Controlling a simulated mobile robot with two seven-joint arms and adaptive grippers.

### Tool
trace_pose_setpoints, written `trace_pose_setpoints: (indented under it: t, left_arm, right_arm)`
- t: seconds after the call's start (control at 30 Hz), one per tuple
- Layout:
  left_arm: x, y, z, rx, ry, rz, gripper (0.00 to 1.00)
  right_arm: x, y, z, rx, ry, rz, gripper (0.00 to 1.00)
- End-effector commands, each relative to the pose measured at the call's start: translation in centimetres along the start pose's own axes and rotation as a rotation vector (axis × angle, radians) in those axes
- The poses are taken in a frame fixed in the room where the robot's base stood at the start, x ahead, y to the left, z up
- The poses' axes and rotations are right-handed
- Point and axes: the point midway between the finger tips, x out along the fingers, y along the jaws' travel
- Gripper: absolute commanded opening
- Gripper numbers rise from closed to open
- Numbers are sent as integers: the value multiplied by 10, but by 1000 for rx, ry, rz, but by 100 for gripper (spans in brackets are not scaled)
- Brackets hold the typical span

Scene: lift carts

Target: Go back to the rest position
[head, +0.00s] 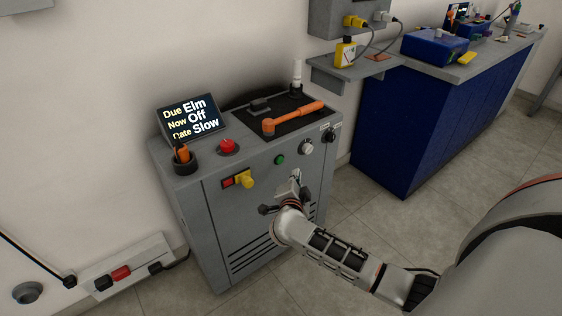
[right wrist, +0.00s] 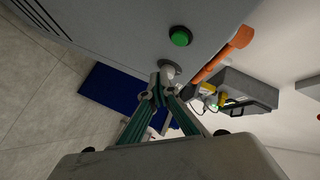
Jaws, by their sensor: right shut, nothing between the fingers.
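My right arm comes in from the right in the head view. My right gripper (head: 294,184) is at the front face of the grey cabinet (head: 225,215), below the green button (head: 280,160) and the grey knob (head: 306,147). In the right wrist view my gripper (right wrist: 163,90) has its fingers together with nothing between them. A round light knob (right wrist: 171,70) shows just beyond the fingertips; I cannot tell whether they touch it. The green button (right wrist: 180,37) is above it. My left gripper is not in view.
The cabinet top holds a display (head: 192,118), a red button (head: 228,146) and an orange-handled tool (head: 292,116). A yellow rotary switch (head: 244,180) juts from its front. A blue workbench (head: 415,120) stands at the right. The floor between (head: 365,215) is clear.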

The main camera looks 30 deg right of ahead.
Motion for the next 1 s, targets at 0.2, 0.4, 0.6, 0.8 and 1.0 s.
trace_pose_setpoints:
  t: [0.2,0.4,0.6,0.8,1.0]
  left_arm:
    - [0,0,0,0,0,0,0]
    - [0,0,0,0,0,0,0]
    - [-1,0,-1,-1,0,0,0]
    - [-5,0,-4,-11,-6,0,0]
    - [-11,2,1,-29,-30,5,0]
  right_arm:
    - [0,0,0,0,0,0,0]
    - [0,0,0,0,0,0,0]
    - [-6,-8,-2,-11,1,-41,0]
    - [-64,-57,-8,-120,-24,-345,0]
    - [-170,-83,19,-370,-159,-689,0]
